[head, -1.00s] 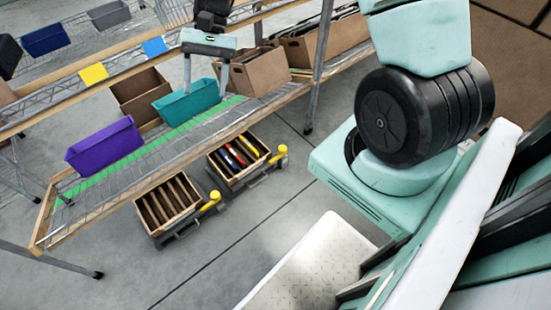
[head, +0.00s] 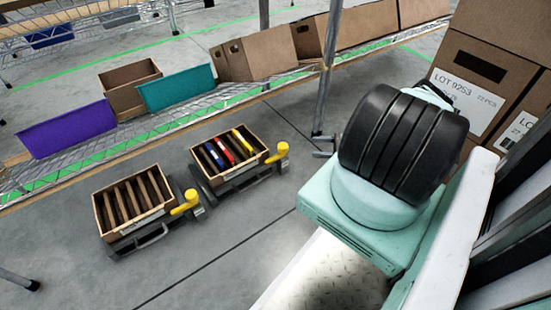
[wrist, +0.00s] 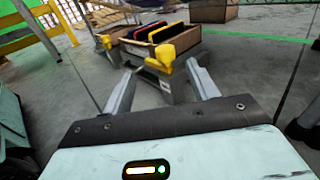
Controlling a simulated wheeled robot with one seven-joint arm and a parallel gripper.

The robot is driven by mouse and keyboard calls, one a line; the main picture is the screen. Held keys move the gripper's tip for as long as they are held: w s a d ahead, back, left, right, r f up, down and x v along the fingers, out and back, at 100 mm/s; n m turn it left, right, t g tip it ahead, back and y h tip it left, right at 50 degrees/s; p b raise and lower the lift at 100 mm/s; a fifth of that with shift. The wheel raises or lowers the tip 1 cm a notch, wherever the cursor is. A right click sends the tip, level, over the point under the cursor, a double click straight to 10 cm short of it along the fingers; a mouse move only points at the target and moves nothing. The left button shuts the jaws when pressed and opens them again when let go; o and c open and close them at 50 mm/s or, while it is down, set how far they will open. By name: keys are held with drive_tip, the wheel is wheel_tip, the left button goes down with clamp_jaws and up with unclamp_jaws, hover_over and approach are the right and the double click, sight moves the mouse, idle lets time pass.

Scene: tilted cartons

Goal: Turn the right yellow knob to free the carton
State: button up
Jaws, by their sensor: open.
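The right carton (head: 258,160) is an open wooden box with upright red, yellow, blue and dark items, on a dark tilted stand. The right yellow knob (head: 281,151) sits on an arm at that stand's right front corner. In the wrist view this knob (wrist: 163,56) lies ahead of my gripper (wrist: 159,71), within the gap between its open, empty fingers as seen. I cannot tell whether the tips reach past it. The left carton (head: 97,211) holds brown slats, with the left yellow knob (head: 185,203) at its right.
A wire shelf holds a purple bin (head: 68,130), a teal bin (head: 178,88) and brown cardboard boxes (head: 255,62). A metal shelf post (head: 331,60) stands behind and right of the right carton. Labelled boxes (head: 487,90) stand at right. The floor in front is clear.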

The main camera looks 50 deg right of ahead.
drive_tip(key=shift+m+t+h, duration=0.4)
drive_tip(key=shift+m+t, duration=0.1)
drive_tip(key=b+x, duration=0.1)
drive_tip(key=x, duration=0.4)
drive_tip(key=f+b+x, duration=0.1)
drive_tip(key=x, duration=0.4)
drive_tip(key=f+b+x, duration=0.1)
drive_tip(key=b+x, duration=0.1)
drive_tip(key=x, duration=0.3)
drive_tip(key=shift+w+a+f, duration=0.2)
drive_tip(key=shift+w+a, duration=0.1)
clamp_jaws()
